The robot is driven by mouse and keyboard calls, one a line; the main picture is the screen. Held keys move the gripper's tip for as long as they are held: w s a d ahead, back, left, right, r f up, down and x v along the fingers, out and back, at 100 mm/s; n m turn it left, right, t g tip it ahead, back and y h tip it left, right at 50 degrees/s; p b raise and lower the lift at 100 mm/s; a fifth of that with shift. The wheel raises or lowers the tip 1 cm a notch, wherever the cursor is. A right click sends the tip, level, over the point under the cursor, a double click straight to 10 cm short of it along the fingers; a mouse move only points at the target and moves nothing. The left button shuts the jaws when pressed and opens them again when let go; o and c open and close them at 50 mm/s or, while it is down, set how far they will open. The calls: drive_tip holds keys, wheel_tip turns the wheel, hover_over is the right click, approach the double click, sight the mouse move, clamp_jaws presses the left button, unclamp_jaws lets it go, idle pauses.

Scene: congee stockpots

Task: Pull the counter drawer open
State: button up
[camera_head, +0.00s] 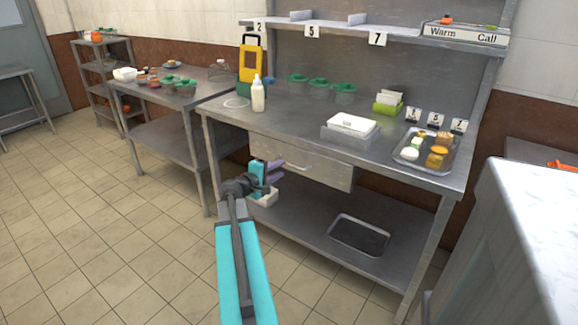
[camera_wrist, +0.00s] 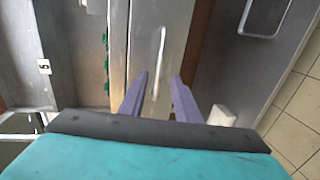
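The counter drawer (camera_head: 325,173) is a grey metal front under the worktop, and it looks shut. Its thin bar handle (camera_head: 296,167) shows on the front, to the right of my gripper (camera_head: 279,168). In the wrist view the handle (camera_wrist: 158,50) is a pale bar on the drawer front (camera_wrist: 176,42), ahead of the fingertips. My gripper (camera_wrist: 160,76) has two purple fingers spread apart with nothing between them. The handle lines up with the gap between them and appears just beyond the tips; I cannot tell the exact distance.
The steel counter (camera_head: 290,135) holds a squeeze bottle (camera_head: 258,95), a white container (camera_head: 351,124) and a food tray (camera_head: 425,165). Below are a lower shelf (camera_head: 300,228), a dark pan (camera_head: 358,235) and a white bin (camera_head: 266,198). A pale-topped unit (camera_head: 530,230) stands at right. Tiled floor is clear at left.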

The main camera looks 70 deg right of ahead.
sight(288, 165)
drive_tip(key=shift+x, duration=3.55)
clamp_jaws()
